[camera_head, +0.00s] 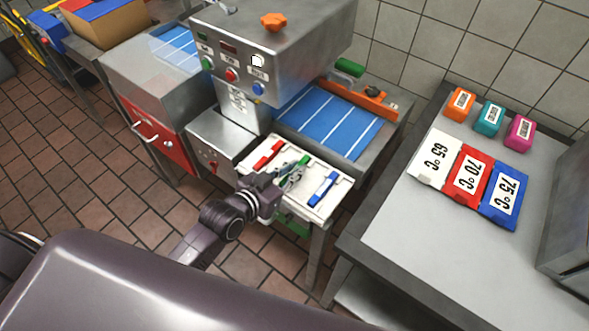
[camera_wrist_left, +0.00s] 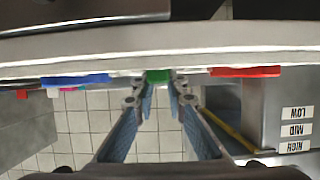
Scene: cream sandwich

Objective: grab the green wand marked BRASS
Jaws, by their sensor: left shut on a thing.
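A white tray (camera_head: 337,204) on a small stand holds a red wand (camera_head: 267,156), a green wand (camera_head: 303,160) and a blue wand (camera_head: 325,187). My left gripper (camera_head: 284,184) is at the tray's front edge, over the middle slot, and hides part of the green wand. In the left wrist view, my left gripper (camera_wrist_left: 158,86) is shut on the end of the green wand (camera_wrist_left: 158,76). The blue wand (camera_wrist_left: 75,80) is to its left and the red wand (camera_wrist_left: 243,71) to its right. I cannot read BRASS on the green wand. My right gripper is not in view.
Behind the tray stands a steel machine (camera_head: 270,45) with buttons and a blue belt (camera_head: 330,120). On the right, a grey table (camera_head: 405,222) carries white, red and blue temperature blocks and small coloured blocks. A floor gap separates the tray stand from this table.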

